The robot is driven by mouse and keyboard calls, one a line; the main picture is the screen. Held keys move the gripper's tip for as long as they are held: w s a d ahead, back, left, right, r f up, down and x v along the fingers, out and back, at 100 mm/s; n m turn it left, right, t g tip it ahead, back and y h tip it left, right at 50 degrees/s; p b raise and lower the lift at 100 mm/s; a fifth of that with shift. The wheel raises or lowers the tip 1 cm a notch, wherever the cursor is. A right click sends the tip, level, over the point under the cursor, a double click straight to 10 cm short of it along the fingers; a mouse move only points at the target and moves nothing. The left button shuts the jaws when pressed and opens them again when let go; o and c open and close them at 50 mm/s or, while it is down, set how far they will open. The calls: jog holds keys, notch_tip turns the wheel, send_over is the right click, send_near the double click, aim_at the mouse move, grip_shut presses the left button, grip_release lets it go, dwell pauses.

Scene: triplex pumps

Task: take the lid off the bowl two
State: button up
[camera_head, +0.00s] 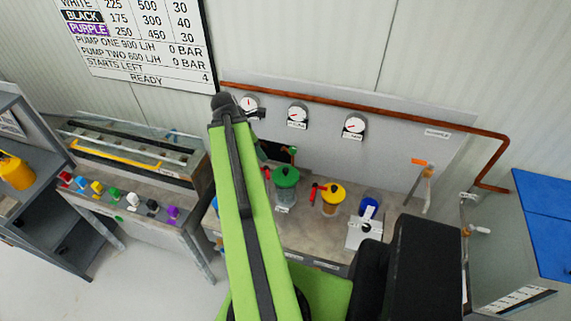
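Several lidded vessels stand on the bench behind my raised green arm. One has a green lid (286,176) and one a yellow lid (333,192). A blue-topped part (369,205) stands further right, by a white box (360,230). Their labels are too small to read, so I cannot tell which is bowl two. The lids seen appear seated on their vessels. My arm crosses the middle of the view and hides part of the bench. My gripper cannot be made out; the arm's far end is largely hidden behind its own upper link.
Three gauges (297,116) and a copper pipe (350,105) are on the back panel. Red handles (313,192) stick up beside the vessels. A grey tank with blue panels (545,225) stands right. A bench with coloured knobs (132,200) stands left. Floor (130,285) shows clear at lower left.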

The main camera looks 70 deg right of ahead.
jog(key=s+d+r, duration=0.1)
jog(key=s, duration=0.2)
jog(key=b, duration=1.2)
send_over(285, 170)
jog(key=w+a, duration=0.2)
jog(key=shift+n, duration=0.3)
jog(key=f, duration=1.1)
jog(key=shift+s+a+f, duration=0.2)
jog(key=shift+s+f, duration=0.05)
jog(key=shift+f, duration=0.1)
jog(key=shift+d+r+p, duration=0.1)
jog(key=shift+p, duration=0.2)
jog(key=b+x, duration=0.5)
jog(key=shift+s+d, duration=0.1)
jog(key=shift+d, duration=0.3)
jog(key=shift+r, duration=0.1)
grip_shut()
